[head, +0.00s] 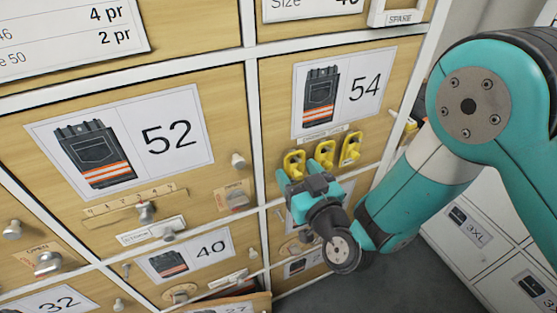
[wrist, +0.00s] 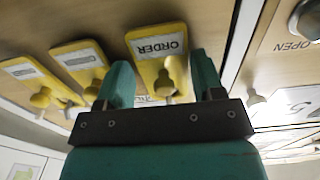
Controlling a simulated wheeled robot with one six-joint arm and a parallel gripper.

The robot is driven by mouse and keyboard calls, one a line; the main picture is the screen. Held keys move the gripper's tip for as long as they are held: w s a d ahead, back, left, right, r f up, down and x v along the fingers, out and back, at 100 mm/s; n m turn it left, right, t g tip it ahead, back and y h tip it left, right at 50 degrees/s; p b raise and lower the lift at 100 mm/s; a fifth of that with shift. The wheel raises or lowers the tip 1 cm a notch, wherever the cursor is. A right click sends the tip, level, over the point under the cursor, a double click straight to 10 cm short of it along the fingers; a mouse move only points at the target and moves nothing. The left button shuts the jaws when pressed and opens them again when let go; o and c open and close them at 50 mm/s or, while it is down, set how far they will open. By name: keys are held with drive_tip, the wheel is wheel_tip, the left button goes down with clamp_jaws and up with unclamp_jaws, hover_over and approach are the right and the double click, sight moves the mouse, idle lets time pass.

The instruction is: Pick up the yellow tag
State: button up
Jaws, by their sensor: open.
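Three yellow tags hang in a row on the wooden door marked 54: a left one (head: 293,160), a middle one (head: 325,152) and a right one (head: 351,146). In the wrist view the nearest yellow tag (wrist: 150,45) reads ORDER upside down and has a yellow knob or peg at its end. My gripper (head: 300,177) is open, just below the left tag. In the wrist view my gripper (wrist: 161,75) has a finger on either side of the ORDER tag's peg end. I cannot tell whether the fingers touch it. The other two tags (wrist: 80,62) (wrist: 32,75) lie to its left.
White cabinet framing (head: 252,110) runs beside the tags on the left. Door 52 has a small knob (head: 238,160) and a latch (head: 146,211). A partly open drawer (head: 235,303) sits below left. White lockers (head: 470,228) stand at the right.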

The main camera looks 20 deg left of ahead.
drive_tip(key=shift+a, duration=0.15)
drive_tip(key=shift+c, duration=0.6)
drive_tip(key=shift+s+a, duration=0.1)
drive_tip(key=shift+s, duration=0.05)
drive_tip(key=c, duration=0.6)
drive_tip(key=shift+o, duration=0.2)
drive_tip(key=shift+r+p, duration=0.3)
drive_tip(key=shift+r, duration=0.05)
drive_tip(key=shift+r+p, duration=0.4)
drive_tip(key=shift+f, duration=0.1)
